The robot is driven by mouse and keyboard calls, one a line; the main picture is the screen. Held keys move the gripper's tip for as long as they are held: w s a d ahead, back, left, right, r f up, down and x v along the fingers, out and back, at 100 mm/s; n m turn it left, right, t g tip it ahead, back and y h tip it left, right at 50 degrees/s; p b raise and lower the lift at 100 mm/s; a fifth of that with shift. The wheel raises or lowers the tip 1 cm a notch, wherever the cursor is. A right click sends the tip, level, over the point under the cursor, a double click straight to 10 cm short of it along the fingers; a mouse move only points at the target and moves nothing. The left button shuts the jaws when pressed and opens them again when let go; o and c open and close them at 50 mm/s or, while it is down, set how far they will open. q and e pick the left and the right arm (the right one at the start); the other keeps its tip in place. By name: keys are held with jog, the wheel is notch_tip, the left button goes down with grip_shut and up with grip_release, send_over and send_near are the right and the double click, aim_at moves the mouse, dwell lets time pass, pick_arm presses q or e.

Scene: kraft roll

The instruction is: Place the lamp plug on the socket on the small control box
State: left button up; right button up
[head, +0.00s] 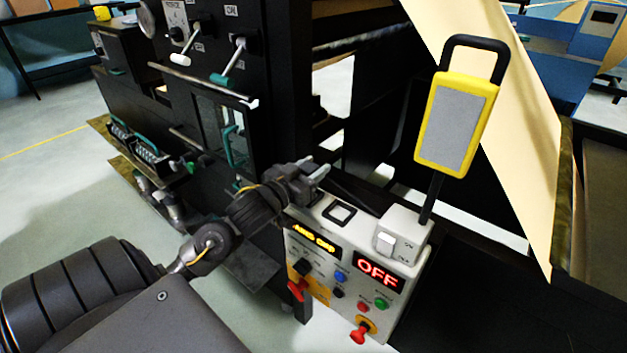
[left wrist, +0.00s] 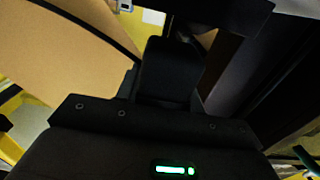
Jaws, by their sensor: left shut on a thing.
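The small control box (head: 330,275) is light grey, with a lit "OFF" display, knobs and coloured buttons on its front. The socket (head: 339,213) is a black-framed square on its top left. The lamp (head: 455,122) has a yellow-framed grey panel and stands on a black stem from a white switch base (head: 403,232) at the box's top right. My left gripper (head: 318,172) is above the box's back left edge, behind the socket. It is shut on a dark thing, seemingly the lamp plug, which shows as a black block in the left wrist view (left wrist: 168,70). Its far end is unclear.
A tall black machine (head: 285,90) with levers and handles stands behind and left of the box. A tan paper sheet (head: 530,150) slants down at the right. Open floor (head: 60,190) lies at the left.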

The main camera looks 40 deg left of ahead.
pick_arm(q)
jog(key=shift+f, duration=1.7)
jog(key=shift+a+f, duration=0.1)
jog(key=o, duration=1)
jog(key=s+p, duration=0.1)
jog(key=s, duration=1.1)
